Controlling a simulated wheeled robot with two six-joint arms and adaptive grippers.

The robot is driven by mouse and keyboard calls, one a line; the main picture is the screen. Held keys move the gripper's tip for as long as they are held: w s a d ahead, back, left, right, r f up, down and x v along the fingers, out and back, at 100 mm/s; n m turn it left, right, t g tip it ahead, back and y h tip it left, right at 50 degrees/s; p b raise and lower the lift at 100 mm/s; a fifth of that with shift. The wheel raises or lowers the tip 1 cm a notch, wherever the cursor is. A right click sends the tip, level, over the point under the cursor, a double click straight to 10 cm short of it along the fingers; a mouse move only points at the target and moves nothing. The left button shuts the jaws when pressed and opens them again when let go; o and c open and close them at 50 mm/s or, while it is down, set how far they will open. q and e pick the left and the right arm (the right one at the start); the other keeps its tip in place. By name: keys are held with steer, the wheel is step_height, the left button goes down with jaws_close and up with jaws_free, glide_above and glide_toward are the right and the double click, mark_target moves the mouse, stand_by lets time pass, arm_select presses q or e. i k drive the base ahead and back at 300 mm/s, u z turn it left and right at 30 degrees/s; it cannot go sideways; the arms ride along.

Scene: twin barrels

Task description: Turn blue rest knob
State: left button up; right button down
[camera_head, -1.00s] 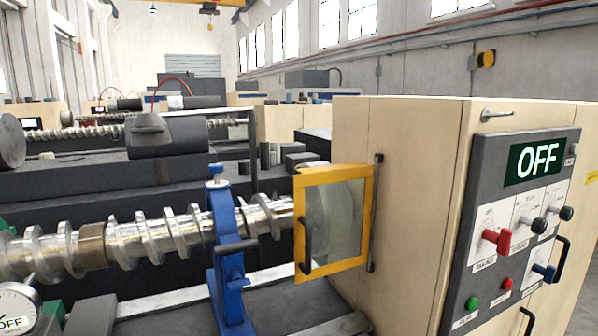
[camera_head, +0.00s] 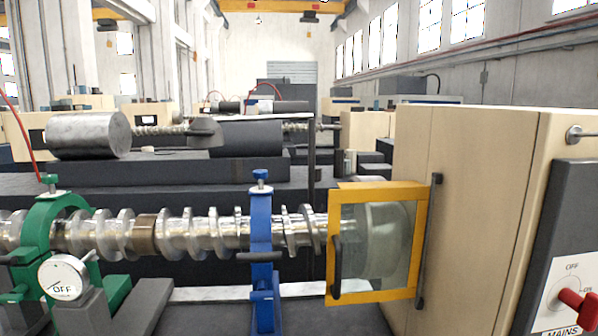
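The blue rest (camera_head: 262,225) stands upright around the shiny screw shaft (camera_head: 190,236), left of the yellow-framed guard. Its blue knob (camera_head: 261,175) sits on top, above the shaft. A dark handle (camera_head: 262,257) crosses the rest below the shaft. A green rest (camera_head: 42,228) with its own green top knob (camera_head: 48,180) holds the shaft further left. Neither of my grippers shows in the head view.
The yellow-framed guard (camera_head: 378,296) with a dark handle covers the shaft's right end. The beige cabinet (camera_head: 470,190) fills the right side, with a red mains switch (camera_head: 577,303) at its edge. A round dial (camera_head: 63,279) reading OFF stands at the lower left.

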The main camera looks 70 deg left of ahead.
mark_target(260, 174)
steer(key=i, duration=0.35)
steer(key=u, duration=0.9)
